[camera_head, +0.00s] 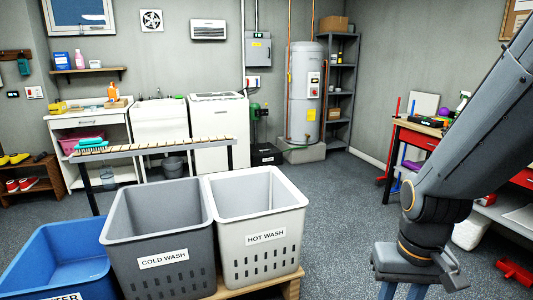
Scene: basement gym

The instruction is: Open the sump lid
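A low black box (266,154) with a white label stands on the floor by the back wall, left of the water heater. It may be the sump with its lid, but the label is too small to read. Its top looks flat and closed. My gripper (402,290) is in the lower right, pointing down, far from the box. Its two fingers stand apart with floor showing between them, and their tips are cut off by the frame's lower edge. I see nothing held between them.
A grey COLD WASH bin (160,238), a white HOT WASH bin (258,225) and a blue bin (55,260) fill the front left. A slatted bench (150,147) stands behind them. A red workbench (415,139) is at right. Grey floor (335,195) lies clear in between.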

